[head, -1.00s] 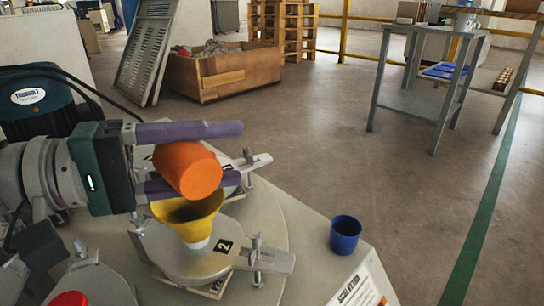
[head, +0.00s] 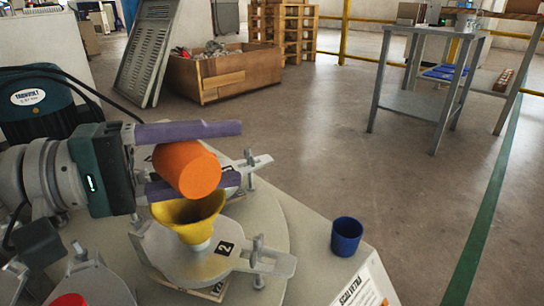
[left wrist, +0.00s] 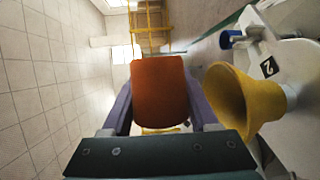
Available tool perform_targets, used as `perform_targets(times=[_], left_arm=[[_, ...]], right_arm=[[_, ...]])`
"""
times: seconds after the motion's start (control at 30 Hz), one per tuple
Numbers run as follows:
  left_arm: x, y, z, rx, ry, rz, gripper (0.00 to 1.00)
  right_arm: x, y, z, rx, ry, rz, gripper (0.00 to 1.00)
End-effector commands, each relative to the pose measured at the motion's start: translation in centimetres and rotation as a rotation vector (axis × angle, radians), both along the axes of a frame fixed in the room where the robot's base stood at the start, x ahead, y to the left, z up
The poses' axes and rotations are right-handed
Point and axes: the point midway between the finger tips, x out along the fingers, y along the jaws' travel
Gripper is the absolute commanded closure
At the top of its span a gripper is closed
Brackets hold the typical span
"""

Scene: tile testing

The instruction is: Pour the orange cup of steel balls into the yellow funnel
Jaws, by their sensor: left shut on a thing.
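The orange cup (head: 187,169) is held between the purple fingers of my left gripper (head: 222,155). The cup is tilted well over, just above the yellow funnel (head: 190,212). Its mouth is turned away from the head camera, and I cannot see any steel balls. The funnel stands upright on a round grey plate marked 2. In the left wrist view the orange cup (left wrist: 160,92) sits between the fingers, with the funnel (left wrist: 235,100) to its right. The cup and lower finger hide part of the funnel's rim. My right gripper is not in view.
A blue cup (head: 346,237) stands on the grey table to the right of the plate. Metal clamps (head: 265,262) stick out around the plate. Part of a red thing (head: 68,300) shows at the bottom left. A wooden crate and a grey bench stand farther back.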

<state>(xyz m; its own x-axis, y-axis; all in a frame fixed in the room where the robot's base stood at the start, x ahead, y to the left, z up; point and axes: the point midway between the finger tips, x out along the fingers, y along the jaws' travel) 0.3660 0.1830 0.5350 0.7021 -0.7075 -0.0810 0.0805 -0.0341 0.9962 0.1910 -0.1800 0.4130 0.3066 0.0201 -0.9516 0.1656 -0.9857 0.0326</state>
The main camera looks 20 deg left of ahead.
Motion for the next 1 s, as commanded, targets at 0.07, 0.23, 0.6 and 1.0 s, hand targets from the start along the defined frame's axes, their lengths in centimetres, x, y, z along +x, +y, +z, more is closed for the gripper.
perform_targets(times=[0.07, 0.23, 0.6, 1.0], left_arm=[[0.01, -0.01, 0.00, 0.001, -0.001, 0.000, 1.00], [-0.03, -0.04, 0.01, 0.017, -0.009, -0.001, 1.00], [-0.02, -0.04, -0.05, 0.016, -0.008, -0.001, 1.00], [0.00, -0.01, 0.00, 0.007, -0.003, -0.001, 1.00]], right_arm=[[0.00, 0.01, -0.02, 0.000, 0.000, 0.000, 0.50], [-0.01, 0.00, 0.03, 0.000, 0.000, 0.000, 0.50], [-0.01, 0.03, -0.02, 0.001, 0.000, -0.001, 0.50], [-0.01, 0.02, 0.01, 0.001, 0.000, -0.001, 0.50]])
